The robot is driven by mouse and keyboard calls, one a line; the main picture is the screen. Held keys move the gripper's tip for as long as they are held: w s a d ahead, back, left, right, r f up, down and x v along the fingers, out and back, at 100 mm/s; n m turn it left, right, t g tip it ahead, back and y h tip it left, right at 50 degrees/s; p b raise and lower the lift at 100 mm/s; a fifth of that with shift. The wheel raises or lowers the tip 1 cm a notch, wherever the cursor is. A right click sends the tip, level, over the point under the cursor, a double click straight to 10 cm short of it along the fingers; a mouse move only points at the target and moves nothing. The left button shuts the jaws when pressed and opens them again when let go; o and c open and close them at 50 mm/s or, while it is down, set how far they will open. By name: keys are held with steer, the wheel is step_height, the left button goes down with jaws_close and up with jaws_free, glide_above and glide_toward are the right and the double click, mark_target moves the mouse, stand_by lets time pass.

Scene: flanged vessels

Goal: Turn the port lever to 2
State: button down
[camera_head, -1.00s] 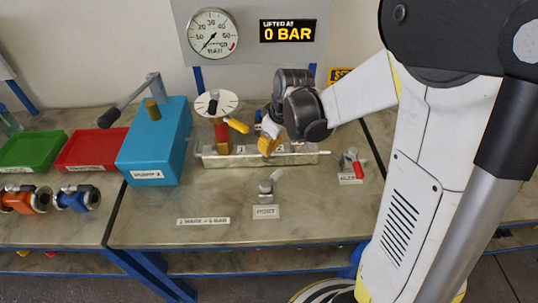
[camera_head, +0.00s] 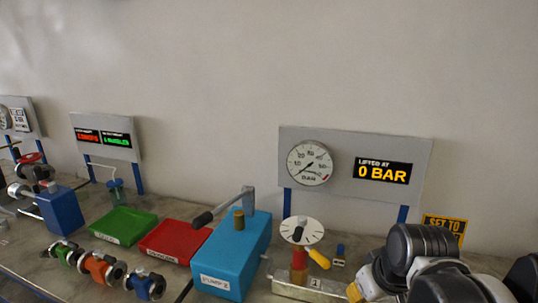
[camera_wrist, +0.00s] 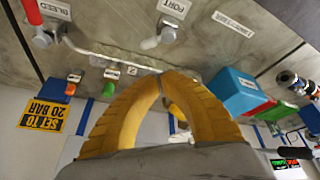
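The port lever (camera_wrist: 160,36) is a small grey valve with a pale handle beside the PORT label (camera_wrist: 174,7); it stands on the bench at the top of the wrist view and is out of the present head view. My gripper's yellow fingers (camera_wrist: 164,76) curve together and their tips meet, with nothing seen held between them. The gripper (camera_head: 358,290) is over the manifold (camera_head: 300,289), right of its label 1, in the head view. It is apart from the port lever. The manifold's labels 1 and 2 (camera_wrist: 112,73) show near the fingertips.
The bleed valve with its red handle (camera_wrist: 33,13) is at the wrist view's top left. A red post with a white dial (camera_head: 301,231) and yellow handle stands beside the blue pump (camera_head: 232,262). The display panel (camera_head: 383,170) reads 0 BAR. Bare bench lies around the port lever.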

steer(key=s+f+m+t+b, duration=0.1)
steer(key=s+m+t+b, duration=0.1)
steer(key=s, duration=0.5)
steer(key=shift+a+f+m+h, duration=0.15)
steer(key=shift+a+m+h, duration=0.15)
steer(key=shift+a+m, duration=0.1)
stand_by(1.0)
